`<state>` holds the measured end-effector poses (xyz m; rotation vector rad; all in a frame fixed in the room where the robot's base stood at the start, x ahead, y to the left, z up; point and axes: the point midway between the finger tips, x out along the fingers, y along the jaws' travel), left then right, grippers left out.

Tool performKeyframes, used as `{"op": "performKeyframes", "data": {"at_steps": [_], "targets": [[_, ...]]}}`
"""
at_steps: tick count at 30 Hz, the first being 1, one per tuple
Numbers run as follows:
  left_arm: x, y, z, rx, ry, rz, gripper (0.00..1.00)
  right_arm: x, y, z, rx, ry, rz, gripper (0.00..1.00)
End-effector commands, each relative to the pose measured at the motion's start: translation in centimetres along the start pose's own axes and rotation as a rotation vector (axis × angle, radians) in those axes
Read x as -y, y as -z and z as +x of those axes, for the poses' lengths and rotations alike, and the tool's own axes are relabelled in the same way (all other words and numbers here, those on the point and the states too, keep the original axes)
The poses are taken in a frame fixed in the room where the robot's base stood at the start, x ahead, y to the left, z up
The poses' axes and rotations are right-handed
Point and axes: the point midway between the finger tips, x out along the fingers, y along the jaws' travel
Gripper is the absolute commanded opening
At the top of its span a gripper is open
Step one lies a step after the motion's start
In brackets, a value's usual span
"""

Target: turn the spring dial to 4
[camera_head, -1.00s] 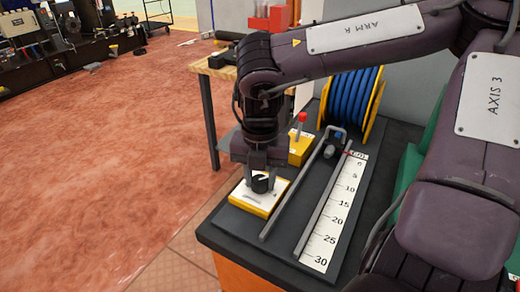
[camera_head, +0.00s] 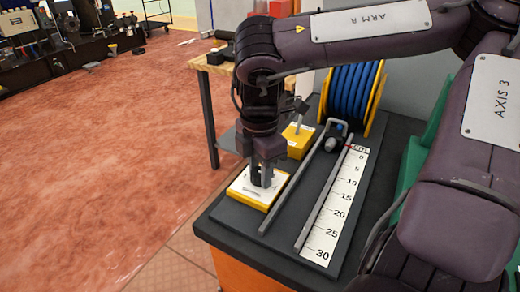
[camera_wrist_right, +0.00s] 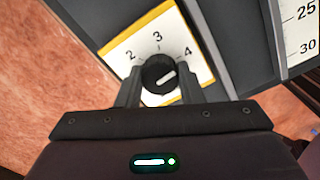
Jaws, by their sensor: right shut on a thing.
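The spring dial is a black round knob (camera_wrist_right: 158,73) on a white plate with a yellow edge (camera_wrist_right: 119,43). In the right wrist view the figures 2, 3 and 4 show around the knob. The knob's white mark slants up and right, roughly toward the 4; I cannot tell whether it lines up exactly. My right gripper (camera_head: 262,180) points down over the yellow-edged dial plate (camera_head: 244,194). Its fingers are shut on the knob, one on each side in the right wrist view. In the head view the fingers mostly hide the knob. My left gripper is not in view.
Right of the dial are a bent grey rod (camera_head: 293,188) and a centimetre scale (camera_head: 336,205). A second yellow block (camera_head: 299,143) and a blue hose reel (camera_head: 353,98) stand behind. The dark bench top's (camera_head: 233,226) front left edge is close to the dial.

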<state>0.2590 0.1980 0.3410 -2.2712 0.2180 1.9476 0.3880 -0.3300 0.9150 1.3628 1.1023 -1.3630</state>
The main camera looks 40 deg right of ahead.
Motion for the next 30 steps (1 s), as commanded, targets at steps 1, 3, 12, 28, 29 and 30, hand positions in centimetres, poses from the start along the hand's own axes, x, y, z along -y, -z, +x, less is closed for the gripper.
{"op": "performKeyframes", "data": {"at_steps": [1, 3, 12, 28, 29, 30], "targets": [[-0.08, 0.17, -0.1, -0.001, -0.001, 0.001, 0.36, -0.07, -0.01, -0.01, 0.0, -0.003, 0.022, 0.11], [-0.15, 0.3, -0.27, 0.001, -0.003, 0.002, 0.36, -0.06, -0.02, -0.02, 0.0, -0.003, 0.05, 0.11], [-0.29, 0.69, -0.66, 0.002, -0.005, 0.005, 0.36, -0.05, -0.02, -0.08, 0.001, -0.003, 0.109, 0.11], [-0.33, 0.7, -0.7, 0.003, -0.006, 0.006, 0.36, -0.04, -0.02, -0.08, 0.0, -0.002, 0.112, 0.52], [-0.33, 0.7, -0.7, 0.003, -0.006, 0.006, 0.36, -0.04, -0.01, -0.07, 0.0, -0.002, 0.112, 0.56], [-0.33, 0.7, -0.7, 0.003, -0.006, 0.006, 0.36, -0.03, -0.01, -0.07, 0.0, -0.002, 0.111, 0.56]]}}
